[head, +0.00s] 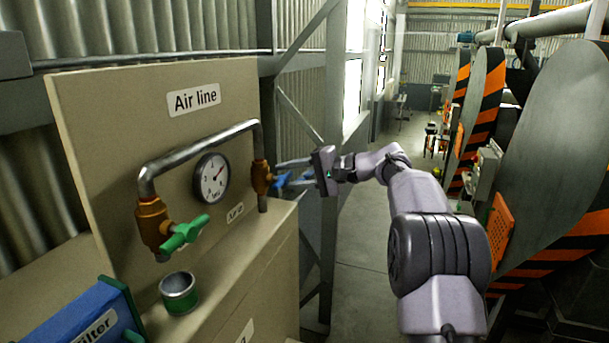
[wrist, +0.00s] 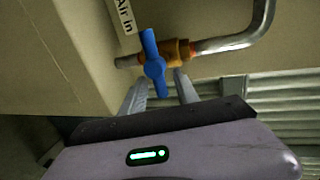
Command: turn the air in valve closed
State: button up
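The air in valve is a brass body (head: 261,178) on the right vertical end of the pipe, with a blue lever handle (head: 281,181). In the wrist view the blue handle (wrist: 152,60) lies across the pipe, beside the "Air in" label (wrist: 126,15). My gripper (head: 280,174) is at this valve from the right. In the wrist view my gripper (wrist: 158,78) is open, one finger on each side of the handle's near end. I cannot tell whether either finger touches it. The head view partly hides the handle behind the fingers.
The panel (head: 85,110) holds a pressure gauge (head: 211,177) and a second brass valve with a green handle (head: 184,233). A metal cup (head: 179,292) and a blue filter box (head: 85,318) stand below.

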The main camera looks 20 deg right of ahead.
jog(key=b+v, duration=0.3)
jog(key=v, duration=1.4)
jog(key=shift+b, duration=0.3)
